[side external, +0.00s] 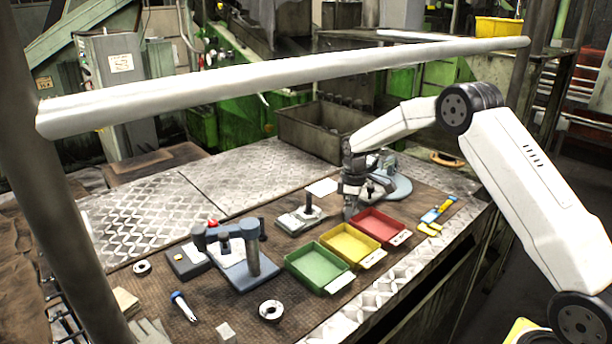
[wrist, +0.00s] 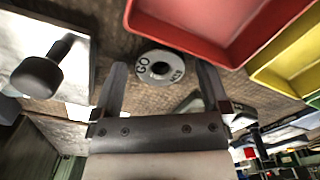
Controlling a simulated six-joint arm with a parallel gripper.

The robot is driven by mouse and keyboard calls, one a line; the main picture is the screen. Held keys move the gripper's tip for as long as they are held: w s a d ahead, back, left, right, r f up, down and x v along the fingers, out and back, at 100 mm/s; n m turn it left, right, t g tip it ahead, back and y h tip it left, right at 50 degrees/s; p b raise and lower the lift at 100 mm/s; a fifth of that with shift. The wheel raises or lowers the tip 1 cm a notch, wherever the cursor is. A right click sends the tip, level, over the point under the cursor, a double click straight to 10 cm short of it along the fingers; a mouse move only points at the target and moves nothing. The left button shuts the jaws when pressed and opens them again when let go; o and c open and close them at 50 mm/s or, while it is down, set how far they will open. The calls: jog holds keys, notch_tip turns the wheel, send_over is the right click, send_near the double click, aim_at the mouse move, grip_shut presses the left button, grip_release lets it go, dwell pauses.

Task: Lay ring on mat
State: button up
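A grey ring (wrist: 144,72) marked "GO" shows in the wrist view between the fingers of my gripper (wrist: 162,66). There is a gap on both sides of it, so the fingers are open and not touching it. It appears to lie on the brown textured mat (wrist: 108,38). In the side view, my gripper (side external: 348,212) points down beside the red tray, and the ring there is hidden behind it. The brown mat (side external: 215,300) covers the bench under the tools. Two other rings lie on it, one at the front (side external: 271,310) and one at the left (side external: 142,267).
A blue-based stand (side external: 243,270) is further left.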

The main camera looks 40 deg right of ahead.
jog(key=shift+r, duration=0.15)
notch_tip(320, 180, up, 8)
jog(key=shift+f, duration=0.25)
dwell(0.6)
